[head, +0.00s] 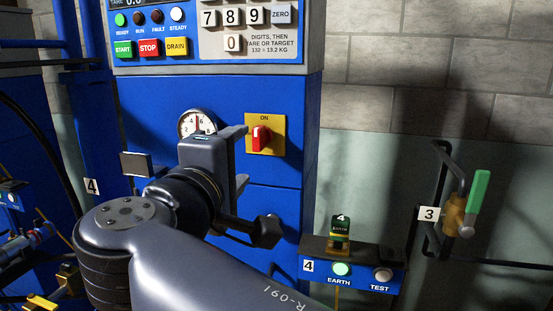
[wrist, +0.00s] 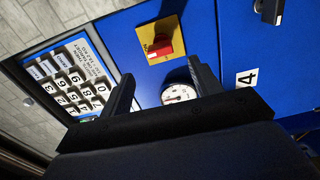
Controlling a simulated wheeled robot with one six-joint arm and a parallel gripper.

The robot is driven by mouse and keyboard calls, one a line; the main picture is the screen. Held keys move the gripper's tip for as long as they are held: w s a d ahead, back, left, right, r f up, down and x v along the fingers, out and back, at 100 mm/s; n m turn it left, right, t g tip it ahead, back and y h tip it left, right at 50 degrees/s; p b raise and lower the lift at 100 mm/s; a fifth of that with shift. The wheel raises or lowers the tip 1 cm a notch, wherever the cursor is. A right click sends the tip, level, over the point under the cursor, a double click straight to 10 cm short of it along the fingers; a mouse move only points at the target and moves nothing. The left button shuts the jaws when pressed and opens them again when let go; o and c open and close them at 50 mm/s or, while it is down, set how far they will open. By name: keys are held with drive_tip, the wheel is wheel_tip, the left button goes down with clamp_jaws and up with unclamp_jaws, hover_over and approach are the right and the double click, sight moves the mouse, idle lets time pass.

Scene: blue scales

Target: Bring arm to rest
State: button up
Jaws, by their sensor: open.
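My gripper (head: 242,157) is open and empty in the head view, in front of the blue cabinet (head: 281,205). In the wrist view, my gripper (wrist: 160,68) shows two dark fingers wide apart with nothing between them. A red rotary switch (head: 262,139) on a yellow plate marked ON is just right of the fingers in the head view; its handle looks about upright. It also shows in the wrist view (wrist: 160,46), beyond the fingertips. I cannot tell the exact gap, but no contact shows. My arm reaches in from the bottom of the head view.
A round dial (head: 196,123) is partly hidden behind my gripper. Keypad and START, STOP and DRAIN buttons (head: 149,47) are above. An EARTH/TEST box (head: 361,272) with a lit green EARTH lamp is low right. A green-handled valve (head: 479,190) and pipe are farther right, by the wall.

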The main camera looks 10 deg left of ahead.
sight(258, 141)
drive_tip(key=w, duration=1)
drive_tip(key=shift+w+d, duration=0.3)
drive_tip(key=shift+d, duration=0.1)
drive_tip(key=shift+s, duration=0.1)
